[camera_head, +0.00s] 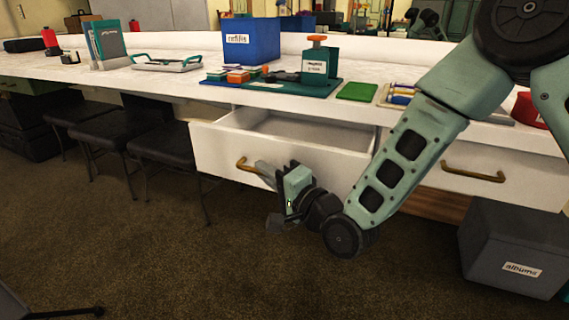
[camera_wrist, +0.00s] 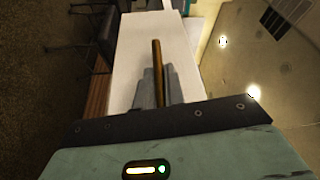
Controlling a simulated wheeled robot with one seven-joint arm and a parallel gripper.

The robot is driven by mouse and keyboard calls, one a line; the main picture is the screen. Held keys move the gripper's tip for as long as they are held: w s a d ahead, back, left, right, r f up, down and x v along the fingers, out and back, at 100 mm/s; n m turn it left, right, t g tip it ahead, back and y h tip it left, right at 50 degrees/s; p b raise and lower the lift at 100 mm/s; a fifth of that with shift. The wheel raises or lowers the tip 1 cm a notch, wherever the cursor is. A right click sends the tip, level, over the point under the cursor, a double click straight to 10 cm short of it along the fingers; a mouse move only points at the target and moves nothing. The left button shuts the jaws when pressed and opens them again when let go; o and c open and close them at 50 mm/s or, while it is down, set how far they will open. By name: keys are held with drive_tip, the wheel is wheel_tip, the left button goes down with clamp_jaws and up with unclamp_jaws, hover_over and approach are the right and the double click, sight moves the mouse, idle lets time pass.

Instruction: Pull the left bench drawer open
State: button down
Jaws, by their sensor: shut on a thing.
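The left bench drawer (camera_head: 285,152) is white and stands part way out from the bench, so its inside shows and looks empty. Its brass handle (camera_head: 247,165) is on the front face. My gripper (camera_head: 262,172) is at the handle's right end, its fingers shut on it. In the wrist view the handle (camera_wrist: 157,62) runs up from between the fingers (camera_wrist: 158,90), in front of the drawer's white front (camera_wrist: 180,45). The fingertips are partly hidden behind the handle and my wrist.
The right drawer (camera_head: 470,172) is closed. A grey albums box (camera_head: 512,250) stands on the floor at right. Dark chairs (camera_head: 165,143) stand under the bench at left. The bench top (camera_head: 190,80) holds a blue bin (camera_head: 250,40) and several small items. The floor in front is open.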

drive_tip(key=s+a, duration=0.2)
drive_tip(key=s, duration=0.3)
drive_tip(key=shift+s+a, duration=0.15)
drive_tip(key=shift+s, duration=0.25)
drive_tip(key=c, duration=1.5)
unclamp_jaws()
drive_tip(key=p+v, duration=1.4)
drive_tip(key=v, duration=0.3)
drive_tip(key=shift+s, duration=0.2)
